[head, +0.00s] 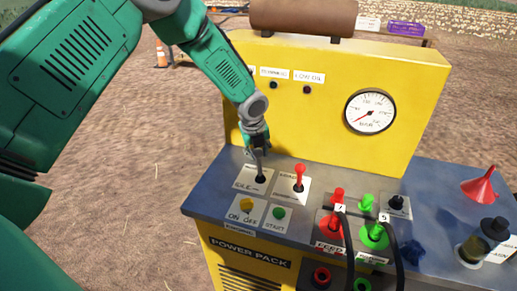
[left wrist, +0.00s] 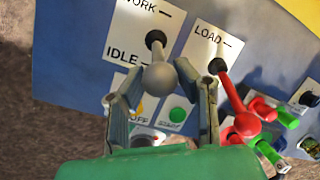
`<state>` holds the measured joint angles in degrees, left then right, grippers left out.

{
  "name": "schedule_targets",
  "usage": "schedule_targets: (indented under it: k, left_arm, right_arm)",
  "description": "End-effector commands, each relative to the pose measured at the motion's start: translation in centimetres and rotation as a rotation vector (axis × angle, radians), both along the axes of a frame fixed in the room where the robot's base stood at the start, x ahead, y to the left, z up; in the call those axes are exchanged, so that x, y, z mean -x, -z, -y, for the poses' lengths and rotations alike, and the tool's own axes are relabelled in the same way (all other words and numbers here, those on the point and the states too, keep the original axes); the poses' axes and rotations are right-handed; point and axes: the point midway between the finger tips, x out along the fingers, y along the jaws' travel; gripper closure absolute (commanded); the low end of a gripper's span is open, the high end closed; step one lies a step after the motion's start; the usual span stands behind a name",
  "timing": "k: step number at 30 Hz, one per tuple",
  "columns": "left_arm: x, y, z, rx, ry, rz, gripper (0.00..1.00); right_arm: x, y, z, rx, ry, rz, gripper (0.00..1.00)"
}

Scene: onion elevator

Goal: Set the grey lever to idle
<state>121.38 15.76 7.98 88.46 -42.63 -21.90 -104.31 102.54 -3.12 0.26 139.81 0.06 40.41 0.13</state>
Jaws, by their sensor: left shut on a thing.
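The grey lever (left wrist: 158,75) rises from a black boot on a white plate (left wrist: 140,25) marked WORK and IDLE. In the left wrist view its round grey knob lies on the IDLE side of the boot, toward the camera. My left gripper (head: 257,150) is over this lever in the head view. In the left wrist view the gripper (left wrist: 160,100) has a finger on each side of the knob and is shut on it. In the head view the fingers partly hide the lever, so its exact tilt is hard to tell. My right gripper is not in view.
A red lever (head: 299,178) marked LOAD stands close to the right. A yellow button (head: 246,205) and a green button (head: 279,213) are in front. Red and green couplings with black hoses (head: 345,235) are further right. The yellow panel (head: 300,120) rises behind.

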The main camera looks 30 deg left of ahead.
Motion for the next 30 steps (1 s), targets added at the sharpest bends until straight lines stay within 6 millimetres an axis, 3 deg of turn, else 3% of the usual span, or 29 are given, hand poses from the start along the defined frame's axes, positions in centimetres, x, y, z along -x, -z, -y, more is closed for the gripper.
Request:
schedule_targets:
  k: [3,21,22,23,30]
  left_arm:
    - [0.89,0.48,0.06,-0.002,0.0,-0.014,1.0]
    - [1.54,1.18,0.3,-0.001,-0.001,-0.026,1.0]
    - [1.54,1.2,0.31,-0.001,-0.001,-0.026,0.64]
    - [1.53,1.2,0.31,-0.001,-0.001,-0.026,0.54]
    - [1.2,1.06,0.24,-0.001,0.0,-0.019,0.51]
  right_arm:
    - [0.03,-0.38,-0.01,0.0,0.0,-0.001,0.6]
    - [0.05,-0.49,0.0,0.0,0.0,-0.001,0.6]
    - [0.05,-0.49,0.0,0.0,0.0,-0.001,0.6]
    - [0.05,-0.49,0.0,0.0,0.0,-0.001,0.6]
    - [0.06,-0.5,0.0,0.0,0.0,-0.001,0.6]
